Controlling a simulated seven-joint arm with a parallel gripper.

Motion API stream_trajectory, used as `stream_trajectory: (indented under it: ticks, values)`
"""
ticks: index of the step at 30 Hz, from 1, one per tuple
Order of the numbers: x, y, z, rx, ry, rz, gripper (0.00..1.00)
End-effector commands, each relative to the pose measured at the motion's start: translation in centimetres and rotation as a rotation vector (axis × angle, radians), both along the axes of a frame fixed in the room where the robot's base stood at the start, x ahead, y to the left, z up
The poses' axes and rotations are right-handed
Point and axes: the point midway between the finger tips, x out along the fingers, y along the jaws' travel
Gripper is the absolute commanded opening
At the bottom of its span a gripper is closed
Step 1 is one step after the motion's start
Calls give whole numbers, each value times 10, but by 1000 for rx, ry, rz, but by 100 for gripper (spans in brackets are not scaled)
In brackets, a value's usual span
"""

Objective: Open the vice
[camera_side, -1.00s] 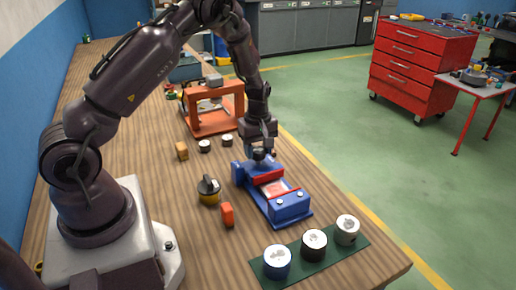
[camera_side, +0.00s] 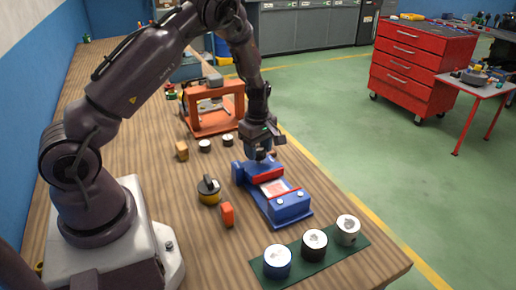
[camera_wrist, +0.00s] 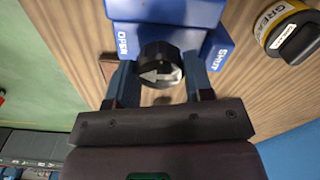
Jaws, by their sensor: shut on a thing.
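The blue vice (camera_side: 290,211) with red jaw parts sits on the wooden bench in the side view. Its near end fills the top of the wrist view (camera_wrist: 165,12), with the words OPEN at left and SHUT at right. A round black knob (camera_wrist: 157,50) with a white arrow mark sticks out from this end. My gripper (camera_wrist: 160,82) has one finger on each side of the knob and is shut on it. In the side view my gripper (camera_side: 261,153) is at the vice's far end, where the knob is mostly hidden.
A green mat (camera_side: 332,256) with three cylinders lies in front. An orange frame (camera_side: 213,122) and small cylinders stand behind.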

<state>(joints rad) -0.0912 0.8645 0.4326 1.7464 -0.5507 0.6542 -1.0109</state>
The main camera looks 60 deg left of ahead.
Motion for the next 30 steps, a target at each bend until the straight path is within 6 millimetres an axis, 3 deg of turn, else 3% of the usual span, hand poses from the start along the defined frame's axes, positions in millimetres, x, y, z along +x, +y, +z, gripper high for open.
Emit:
stream_trajectory:
  ticks: [2, 3, 6, 17, 30]
  values:
    - [0, 0, 1, -3, -1, 5, 24]
    - [0, 0, 1, -3, -1, 5, 54]
    - [0, 0, 1, -2, -1, 4, 73]
    - [0, 0, 7, 0, -2, 1, 73]
    - [1, 0, 96, -1, -5, 1, 73]
